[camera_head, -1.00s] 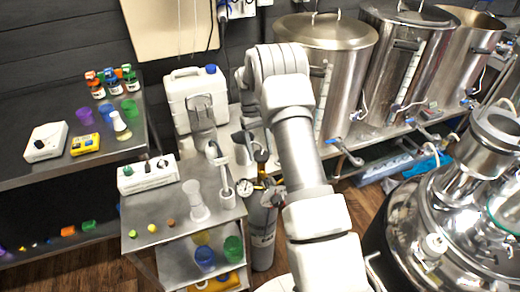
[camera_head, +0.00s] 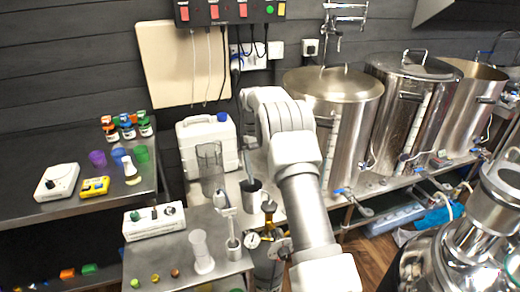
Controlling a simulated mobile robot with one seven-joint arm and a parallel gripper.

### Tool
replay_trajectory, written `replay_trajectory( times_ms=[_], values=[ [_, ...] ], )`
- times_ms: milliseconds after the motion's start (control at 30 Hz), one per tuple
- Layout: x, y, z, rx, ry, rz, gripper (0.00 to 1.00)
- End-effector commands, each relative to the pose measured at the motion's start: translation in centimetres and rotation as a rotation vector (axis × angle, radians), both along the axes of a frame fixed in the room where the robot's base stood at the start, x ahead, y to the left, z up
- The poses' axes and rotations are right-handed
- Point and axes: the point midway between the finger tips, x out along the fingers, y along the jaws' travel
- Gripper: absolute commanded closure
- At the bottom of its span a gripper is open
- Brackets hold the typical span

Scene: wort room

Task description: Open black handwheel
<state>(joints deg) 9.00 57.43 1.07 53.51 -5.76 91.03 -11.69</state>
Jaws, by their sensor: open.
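A gas cylinder (camera_head: 266,272) stands beside the low steel table, with a round dial gauge (camera_head: 252,240) and brass fittings (camera_head: 268,207) above it. A dark grey round part (camera_head: 281,249) sits right of the gauge, partly behind my arm. It may be the black handwheel, but I cannot make it out surely. My white and grey arm rises from the bottom middle and bends at the top, near the white canister. My gripper cannot be made out; the arm's own links hide the area beyond the bend.
The low steel table (camera_head: 205,277) carries a white control box (camera_head: 153,221) and a clear cylinder (camera_head: 201,252). A white canister (camera_head: 206,135) stands behind. Large steel kettles (camera_head: 335,105) line the right. A shiny vessel (camera_head: 455,258) is at lower right. Some floor shows between.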

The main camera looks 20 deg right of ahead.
Motion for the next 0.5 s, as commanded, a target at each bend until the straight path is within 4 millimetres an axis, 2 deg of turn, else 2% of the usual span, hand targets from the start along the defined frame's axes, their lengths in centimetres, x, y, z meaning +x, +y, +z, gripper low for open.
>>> replay_trajectory(
  times_ms=[100,300,500],
  values=[
    [0.9,0.1,2.1,-0.001,-0.002,0.0,0.04],
    [1.9,0.2,4.7,-0.001,-0.002,0.0,0.04],
    [2.6,0.2,6.2,0.0,0.0,0.0,0.04]
  ],
)
